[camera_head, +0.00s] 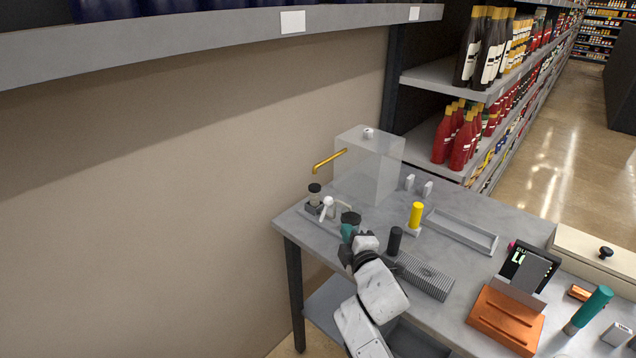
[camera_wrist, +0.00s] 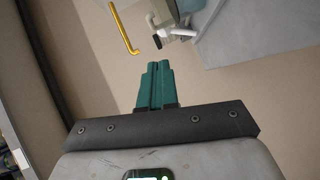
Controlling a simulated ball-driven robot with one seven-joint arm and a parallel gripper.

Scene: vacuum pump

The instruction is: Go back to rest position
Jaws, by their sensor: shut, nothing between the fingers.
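My gripper (camera_head: 347,232) is at the left front part of the grey table, with its teal fingers beside the small pump parts. In the wrist view my gripper (camera_wrist: 157,66) has its two teal fingers together with nothing between them. A clear box (camera_head: 372,165) with a yellow bent pipe (camera_head: 330,161) stands at the table's back left. The pipe also shows in the wrist view (camera_wrist: 124,30). A black-capped vial (camera_head: 315,193) and a white lever (camera_head: 327,208) are below the pipe. A dark round cap (camera_head: 351,217) is right by my fingers; I cannot tell whether they touch.
A black cylinder (camera_head: 395,240), a ribbed grey block (camera_head: 424,276) and a yellow cylinder (camera_head: 416,215) are close to the right of my arm. A grey tray (camera_head: 461,235) and an orange stand (camera_head: 505,320) are farther right. A shelf (camera_head: 200,36) hangs above left.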

